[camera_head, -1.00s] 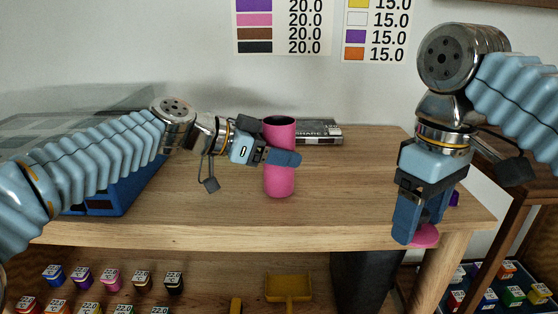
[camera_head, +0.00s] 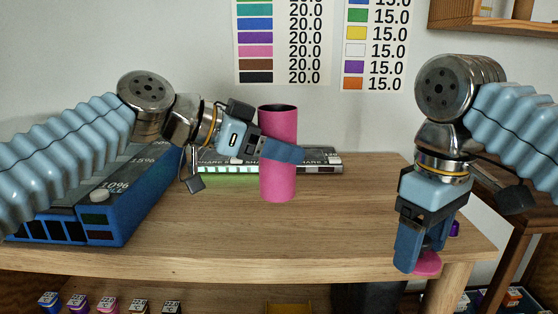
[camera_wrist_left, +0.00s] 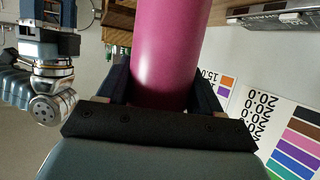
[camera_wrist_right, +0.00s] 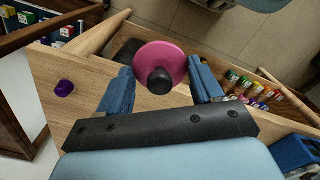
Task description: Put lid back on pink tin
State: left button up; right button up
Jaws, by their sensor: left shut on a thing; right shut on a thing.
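The pink tin (camera_head: 278,180) is an upright cylinder with a dark open top. My left gripper (camera_head: 284,150) is shut around its upper part and holds it above the wooden table. In the left wrist view the pink tin (camera_wrist_left: 165,60) fills the space between the fingers. My right gripper (camera_head: 424,256) points down near the table's front right corner, shut on the pink lid (camera_head: 428,264). In the right wrist view the lid (camera_wrist_right: 172,56) is a pink disc with a black knob (camera_wrist_right: 160,82) between the fingers. The exact finger contact is unclear there.
The wooden table (camera_head: 330,225) is clear in the middle. A blue box (camera_head: 105,215) stands at the left, and a flat grey box (camera_head: 322,160) lies behind the tin. A small purple object (camera_wrist_right: 65,88) sits near the right edge. A shelf below the table holds several small coloured pots.

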pick_arm(q)
jog(key=s+r, duration=0.3)
jog(key=s, duration=0.5)
jog(key=shift+a+r, duration=0.15)
jog(key=shift+r, duration=0.05)
